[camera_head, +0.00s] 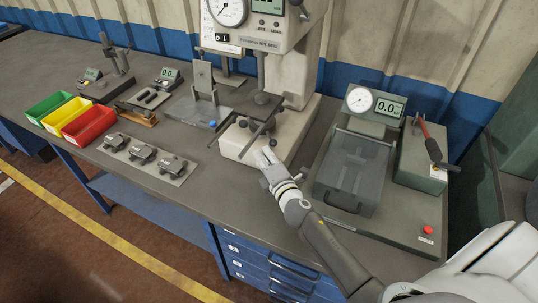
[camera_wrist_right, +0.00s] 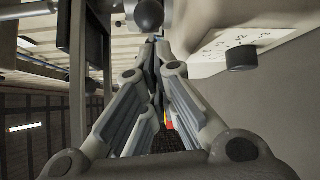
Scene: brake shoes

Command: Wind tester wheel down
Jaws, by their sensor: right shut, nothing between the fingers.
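The tester (camera_head: 282,95) is a pale bench machine with a round dial and a display. Its wheel (camera_head: 257,130) has dark spokes with ball-ended handles and sits low on the machine, above the pale base (camera_head: 238,146). My right gripper (camera_head: 267,156) is at the front of the base, just below the wheel. In the right wrist view the two fingers (camera_wrist_right: 155,42) come together and hold nothing. A black ball knob (camera_wrist_right: 149,14) shows just beyond the fingertips; whether they touch it I cannot tell. My left gripper is not in view.
A grey lidded box (camera_head: 351,172) with a gauge behind it stands right of the tester. A red-handled lever (camera_head: 428,139) is further right. Left are a plate of brake parts (camera_head: 148,158) and red (camera_head: 89,126), yellow and green bins. The front bench strip is clear.

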